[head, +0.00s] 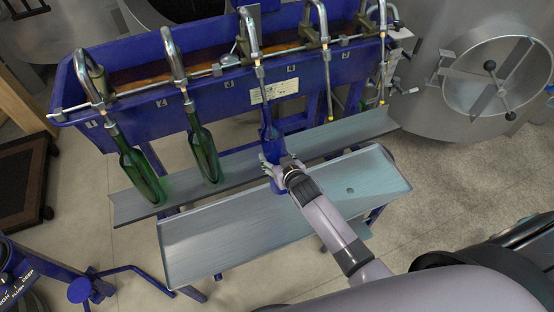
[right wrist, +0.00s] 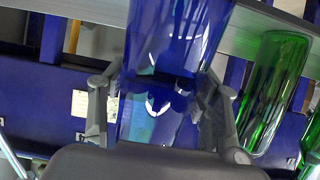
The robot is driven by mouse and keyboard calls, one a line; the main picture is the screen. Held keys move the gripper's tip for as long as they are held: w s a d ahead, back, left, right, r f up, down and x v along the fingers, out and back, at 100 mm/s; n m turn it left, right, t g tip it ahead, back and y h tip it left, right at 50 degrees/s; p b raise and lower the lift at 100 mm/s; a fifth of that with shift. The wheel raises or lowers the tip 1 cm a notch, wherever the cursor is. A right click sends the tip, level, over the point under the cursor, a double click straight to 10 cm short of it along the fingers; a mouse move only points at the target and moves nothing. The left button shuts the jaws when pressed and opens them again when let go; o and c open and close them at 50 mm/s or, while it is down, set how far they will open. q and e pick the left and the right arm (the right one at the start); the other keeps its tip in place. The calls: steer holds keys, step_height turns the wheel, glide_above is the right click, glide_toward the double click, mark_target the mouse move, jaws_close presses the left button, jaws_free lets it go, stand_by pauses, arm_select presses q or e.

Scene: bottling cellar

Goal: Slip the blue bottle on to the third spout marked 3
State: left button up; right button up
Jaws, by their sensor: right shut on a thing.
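The blue bottle (head: 268,134) is upright, or nearly so, under the third spout (head: 259,75), just right of the mark 3 (head: 227,85). The spout's thin tube runs down to the bottle's neck; I cannot tell whether its end is inside the mouth. My right gripper (head: 283,172) is shut around the lower body of the bottle. In the right wrist view the blue bottle (right wrist: 172,40) stands between both fingers; its neck is out of view there. The bottle's base is partly hidden by the gripper in the head view. My left gripper is not in view.
Green bottles hang at the first (head: 140,168) and second (head: 202,145) spouts. The fourth spout (head: 328,85) is bare. A grey bottle shelf (head: 330,131) runs beneath the blue trough (head: 205,108), with a drip tray (head: 220,240) in front. A steel tank (head: 430,80) stands right.

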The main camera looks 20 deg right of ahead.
mark_target(272, 138)
steer(key=shift+w+a+r+p, duration=0.1)
steer(key=shift+w+r+p, duration=0.4)
steer(key=shift+r+p, duration=0.5)
steer(key=shift+w+d+r+p, duration=0.1)
steer(key=shift+w+r+p, duration=0.5)
steer(key=shift+r, duration=0.6)
steer(key=shift+w+a+r+p, duration=0.1)
steer(key=shift+w+r+p, duration=0.3)
steer(key=shift+r+p, duration=0.6)
steer(key=shift+w+f+b, duration=0.15)
steer(key=shift+f+b, duration=0.05)
steer(key=shift+b, duration=0.4)
steer(key=shift+w+f+t+b, duration=0.95)
steer(key=shift+w+b, duration=0.3)
steer(key=shift+b, duration=1.65)
steer(key=w+b, duration=0.1)
steer(key=b, duration=0.2)
steer(key=w+f+t+b, duration=0.1)
steer(key=w+b, duration=0.1)
steer(key=b, duration=0.1)
steer(key=shift+a+f+t, duration=0.15)
steer(key=shift+t, duration=0.1)
